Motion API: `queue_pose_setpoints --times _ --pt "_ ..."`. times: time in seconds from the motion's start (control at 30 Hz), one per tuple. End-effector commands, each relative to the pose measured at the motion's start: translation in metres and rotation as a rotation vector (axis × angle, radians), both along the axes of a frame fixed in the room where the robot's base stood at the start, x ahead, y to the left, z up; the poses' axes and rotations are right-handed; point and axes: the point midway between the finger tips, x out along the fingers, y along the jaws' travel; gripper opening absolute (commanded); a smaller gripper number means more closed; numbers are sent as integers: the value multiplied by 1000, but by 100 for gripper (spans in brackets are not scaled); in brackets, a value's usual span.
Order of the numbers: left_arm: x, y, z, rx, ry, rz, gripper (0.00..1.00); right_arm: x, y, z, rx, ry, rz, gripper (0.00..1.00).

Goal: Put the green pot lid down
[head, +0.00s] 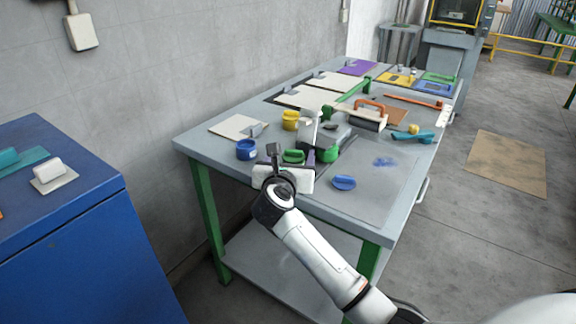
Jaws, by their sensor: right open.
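The green pot lid (293,156) is on or just above the grey workbench (262,172), near its front left part. I cannot tell whether it touches the bench top. My right gripper (291,160) is open around or just in front of the lid, with a finger to either side of it. The gripper's white body hides the lid's near part. A green pot (327,154) shows just right of the gripper, partly hidden. My left gripper is not in view.
A blue pot (246,149) stands left of the gripper, and a yellow pot (290,120) behind it. A blue lid (343,182) lies to the right. The bench's front right is mostly clear. A blue cabinet (75,235) stands at left.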

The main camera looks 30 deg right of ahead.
Motion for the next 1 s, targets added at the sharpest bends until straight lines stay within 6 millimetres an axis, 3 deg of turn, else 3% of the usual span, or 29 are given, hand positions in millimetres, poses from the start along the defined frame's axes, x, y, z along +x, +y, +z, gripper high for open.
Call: queue_pose_setpoints --times 0.3,0.57,0.67,0.77,0.87,0.97,1.0 --pt "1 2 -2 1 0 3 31 -48 45 12 3 0 2 66" --pt "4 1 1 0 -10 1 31 -66 57 19 -51 5 6 66" --pt "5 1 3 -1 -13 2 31 -74 54 25 -239 24 37 66" --pt "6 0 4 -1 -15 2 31 -86 65 35 -588 78 112 66" --pt "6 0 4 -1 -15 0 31 -99 102 31 -1029 178 241 66" --pt "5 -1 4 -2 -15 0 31 -116 154 0 -1477 305 413 66" --pt "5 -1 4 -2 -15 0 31 -126 176 -22 -1655 359 496 66"
